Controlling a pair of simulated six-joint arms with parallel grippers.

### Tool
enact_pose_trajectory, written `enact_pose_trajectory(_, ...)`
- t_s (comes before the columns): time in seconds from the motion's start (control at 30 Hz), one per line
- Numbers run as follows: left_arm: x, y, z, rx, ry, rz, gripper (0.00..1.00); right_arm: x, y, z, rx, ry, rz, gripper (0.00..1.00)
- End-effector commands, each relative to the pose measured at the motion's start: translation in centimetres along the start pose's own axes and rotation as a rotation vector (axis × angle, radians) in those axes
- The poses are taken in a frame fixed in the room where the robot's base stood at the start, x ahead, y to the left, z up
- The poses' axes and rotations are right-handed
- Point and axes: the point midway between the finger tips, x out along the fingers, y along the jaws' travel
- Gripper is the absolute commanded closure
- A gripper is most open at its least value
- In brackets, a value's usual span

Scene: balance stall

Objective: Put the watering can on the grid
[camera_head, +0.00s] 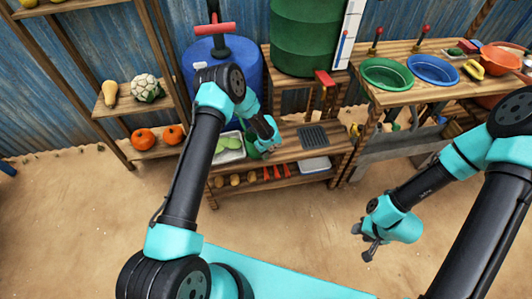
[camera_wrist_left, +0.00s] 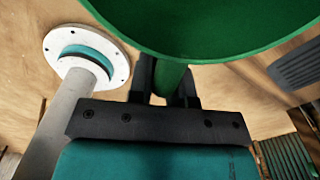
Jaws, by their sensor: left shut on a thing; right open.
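The green watering can (camera_head: 252,148) is partly hidden behind my left gripper (camera_head: 268,147) in the head view, at the left part of the low wooden bench. In the left wrist view the can's rounded green body (camera_wrist_left: 215,25) fills the top. My left gripper (camera_wrist_left: 168,85) is shut on its green handle. The dark grey grid (camera_head: 313,137) is set in the bench top, to the right of the can. It also shows at the right of the wrist view (camera_wrist_left: 298,65). I cannot tell whether the can touches the bench. My right gripper (camera_head: 368,248) is open and empty above the sandy ground.
A white tray with green vegetables (camera_head: 230,147) stands left of the can. A green barrel (camera_head: 305,35) and a red-handled tap (camera_head: 324,79) are behind the grid. A blue barrel (camera_head: 205,58) stands back left. A table with green and blue bowls (camera_head: 432,69) is at right.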

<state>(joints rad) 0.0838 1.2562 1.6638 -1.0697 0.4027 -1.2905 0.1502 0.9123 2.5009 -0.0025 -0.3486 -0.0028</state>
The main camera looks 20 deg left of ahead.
Motion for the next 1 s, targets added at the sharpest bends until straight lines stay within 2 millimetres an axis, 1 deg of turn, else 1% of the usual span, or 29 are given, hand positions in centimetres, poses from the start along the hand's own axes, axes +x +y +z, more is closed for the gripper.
enact_pose_trajectory(0.03,0.1,0.0,0.0,0.0,0.0,0.0,0.79,0.0,0.0,0.0,0.0,0.0,0.0,0.57)
enact_pose_trajectory(0.2,0.1,0.0,0.0,0.0,0.0,0.0,0.63,0.0,0.0,0.0,0.0,0.0,0.0,0.57)
enact_pose_trajectory(0.3,0.0,0.0,0.0,0.0,0.0,0.0,0.56,0.0,0.0,0.0,0.0,0.0,0.0,0.57)
enact_pose_trajectory(0.53,0.0,0.0,0.0,0.0,0.0,0.0,0.56,0.0,0.0,0.0,0.0,0.0,0.0,0.57)
enact_pose_trajectory(0.67,-0.6,0.0,0.1,0.0,-0.001,-0.001,0.56,0.0,0.0,0.0,0.0,0.0,0.0,0.57)
enact_pose_trajectory(0.77,-1.5,-0.1,0.1,-0.002,-0.001,-0.001,0.56,0.0,0.0,0.0,0.0,0.0,0.0,0.57)
enact_pose_trajectory(0.83,-2.5,0.0,0.1,-0.001,-0.002,-0.001,0.56,0.0,0.0,0.0,0.0,0.0,0.0,0.57)
enact_pose_trajectory(1.0,-5.6,-0.1,0.1,0.0,-0.002,-0.002,0.56,0.0,0.0,0.0,0.0,0.0,0.0,0.57)
